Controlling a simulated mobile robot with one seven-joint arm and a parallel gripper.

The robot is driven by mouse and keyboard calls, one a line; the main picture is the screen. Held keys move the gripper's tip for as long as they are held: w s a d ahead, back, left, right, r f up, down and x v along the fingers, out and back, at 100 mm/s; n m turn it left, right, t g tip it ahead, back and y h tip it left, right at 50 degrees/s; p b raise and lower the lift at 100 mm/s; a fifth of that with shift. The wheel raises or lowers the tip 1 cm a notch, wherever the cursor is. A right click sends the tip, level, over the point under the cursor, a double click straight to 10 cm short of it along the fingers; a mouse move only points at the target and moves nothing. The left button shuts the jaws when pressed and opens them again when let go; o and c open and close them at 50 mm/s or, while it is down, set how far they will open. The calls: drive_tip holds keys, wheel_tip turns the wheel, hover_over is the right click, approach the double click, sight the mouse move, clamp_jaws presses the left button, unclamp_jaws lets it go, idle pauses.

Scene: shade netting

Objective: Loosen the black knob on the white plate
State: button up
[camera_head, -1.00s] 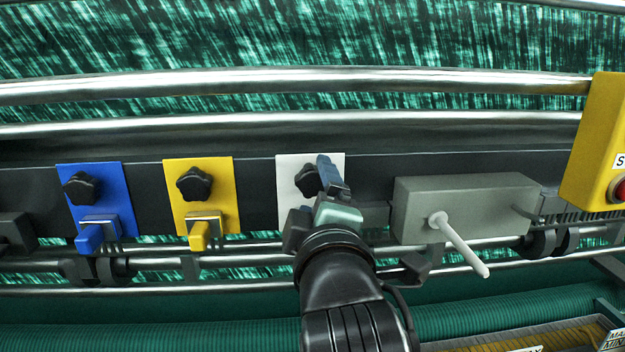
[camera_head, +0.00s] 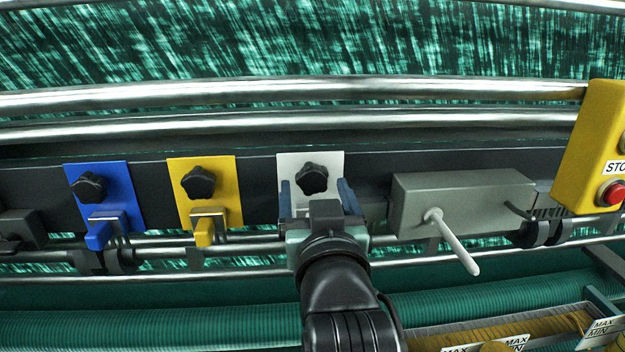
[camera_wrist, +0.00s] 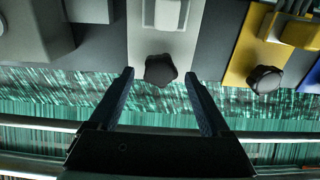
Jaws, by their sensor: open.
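The white plate (camera_head: 296,164) is fixed to the dark rail in the middle of the head view. The black star-shaped knob (camera_head: 312,178) is on its upper part. My gripper (camera_head: 316,188) is open below and in front of the knob, with one blue finger on each side. The wrist view shows the knob (camera_wrist: 160,69) near the line between the fingertips (camera_wrist: 159,76), with gaps on both sides. I see no contact. My wrist hides the lower part of the white plate in the head view.
Left are a yellow plate (camera_head: 226,166) and a blue plate (camera_head: 117,174), each with a black knob. Right is a grey box (camera_head: 480,192) with a white lever (camera_head: 455,243). A yellow box with a red button (camera_head: 612,193) is at far right. Metal rollers (camera_head: 250,92) run above.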

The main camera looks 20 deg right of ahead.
drive_tip(key=shift+w, duration=0.15)
drive_tip(key=shift+x, duration=1.15)
clamp_jaws()
drive_tip(key=shift+n, duration=0.7)
unclamp_jaws()
drive_tip(key=shift+v, duration=2.6)
